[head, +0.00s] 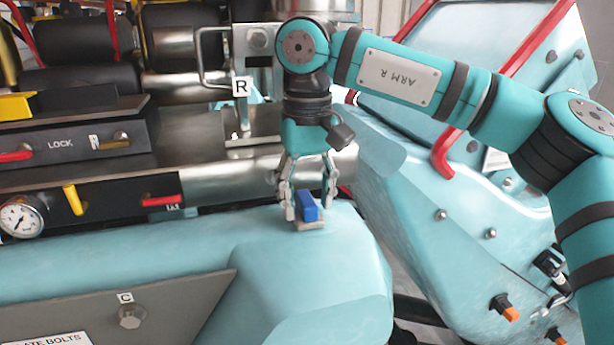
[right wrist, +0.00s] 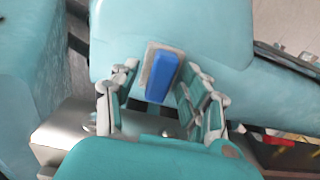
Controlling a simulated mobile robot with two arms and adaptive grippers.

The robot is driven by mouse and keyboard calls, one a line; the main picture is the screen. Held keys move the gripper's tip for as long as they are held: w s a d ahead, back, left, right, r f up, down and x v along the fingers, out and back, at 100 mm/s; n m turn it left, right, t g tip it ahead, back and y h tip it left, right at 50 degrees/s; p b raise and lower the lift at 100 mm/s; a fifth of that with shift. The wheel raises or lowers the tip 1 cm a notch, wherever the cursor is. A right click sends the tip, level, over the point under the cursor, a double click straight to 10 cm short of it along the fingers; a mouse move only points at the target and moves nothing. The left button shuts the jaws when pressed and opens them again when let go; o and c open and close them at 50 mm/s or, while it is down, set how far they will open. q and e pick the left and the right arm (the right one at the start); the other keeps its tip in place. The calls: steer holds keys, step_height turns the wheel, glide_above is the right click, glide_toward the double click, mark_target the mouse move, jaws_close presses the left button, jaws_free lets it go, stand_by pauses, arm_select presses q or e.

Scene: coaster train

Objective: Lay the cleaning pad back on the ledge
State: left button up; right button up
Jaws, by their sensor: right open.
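The cleaning pad (head: 308,209) is a blue block on a flat grey-beige base. It lies on the teal ledge (head: 255,240), near the ledge's right end. In the right wrist view the pad (right wrist: 161,76) lies flat on the teal surface with its base showing beside the blue part. My right gripper (head: 309,203) points down over the pad and is open, with one finger on each side of it. In the right wrist view there is a gap at the left finger; contact at the right finger is hard to tell. My left gripper is out of view.
A steel pipe (head: 225,178) and a bracket marked R (head: 241,88) stand behind the ledge. A gauge (head: 21,217) and yellow and red levers are at the left. A teal car body with a red rail (head: 445,155) stands close on the right.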

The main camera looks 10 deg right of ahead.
mark_target(306, 198)
step_height(306, 198, up, 6)
steer(key=shift+a+r+b, duration=0.1)
steer(key=shift+b, duration=0.75)
step_height(306, 198, up, 6)
steer(key=shift+f+p, duration=0.15)
steer(key=shift+p, duration=0.6)
steer(key=shift+f, duration=0.1)
